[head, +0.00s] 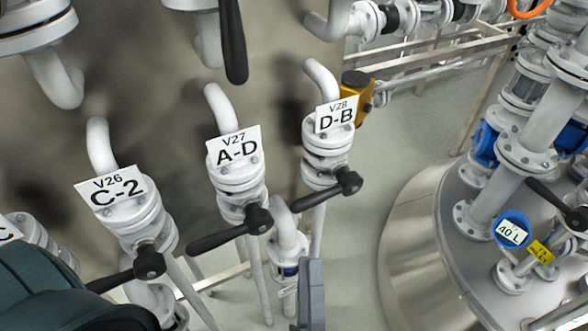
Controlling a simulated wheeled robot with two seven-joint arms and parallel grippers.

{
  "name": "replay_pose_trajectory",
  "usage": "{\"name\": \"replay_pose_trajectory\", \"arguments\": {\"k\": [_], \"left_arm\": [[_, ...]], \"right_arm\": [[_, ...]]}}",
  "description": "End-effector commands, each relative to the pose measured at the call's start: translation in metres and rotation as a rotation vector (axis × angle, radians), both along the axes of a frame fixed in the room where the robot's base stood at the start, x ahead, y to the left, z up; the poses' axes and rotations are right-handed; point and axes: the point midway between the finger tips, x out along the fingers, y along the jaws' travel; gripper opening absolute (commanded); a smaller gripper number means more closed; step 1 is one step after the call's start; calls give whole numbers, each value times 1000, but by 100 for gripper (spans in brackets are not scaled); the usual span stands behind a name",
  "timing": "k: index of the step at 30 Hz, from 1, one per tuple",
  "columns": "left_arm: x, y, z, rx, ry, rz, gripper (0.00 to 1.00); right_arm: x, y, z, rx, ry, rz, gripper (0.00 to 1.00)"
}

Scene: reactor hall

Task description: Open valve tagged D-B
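The tag D-B (336,115), also marked V28, is a white plate on a grey flanged valve (322,165) right of the image middle. Its black lever (318,193) has its hub at the right and points left and slightly down, crosswise to the vertical pipe. A grey part that appears to be my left gripper (311,275) stands upright at the bottom middle, below the D-B lever and apart from it in the picture. Its fingers are seen edge-on, so their opening is unclear. My dark green arm fills the lower left corner. My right gripper is out of view.
Valves A-D (236,148) and C-2 (116,195) stand to the left, their black levers also pointing left and down. A yellow box (358,95) is behind the D-B tag. A round steel vessel (415,240) with pipework stands right; floor shows between.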

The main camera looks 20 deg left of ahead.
Motion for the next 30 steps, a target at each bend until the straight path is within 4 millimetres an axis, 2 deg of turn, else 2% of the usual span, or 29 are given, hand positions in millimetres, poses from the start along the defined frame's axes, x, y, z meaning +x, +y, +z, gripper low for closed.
{"name": "replay_pose_trajectory", "arguments": {"k": [11,17,27,30], "left_arm": [[1,0,1,1,0,1,36],[10,5,7,1,0,0,36],[47,23,34,2,-3,1,36],[62,29,44,3,-3,0,36]], "right_arm": [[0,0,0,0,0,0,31],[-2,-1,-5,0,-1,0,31],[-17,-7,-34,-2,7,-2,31],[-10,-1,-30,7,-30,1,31]]}}
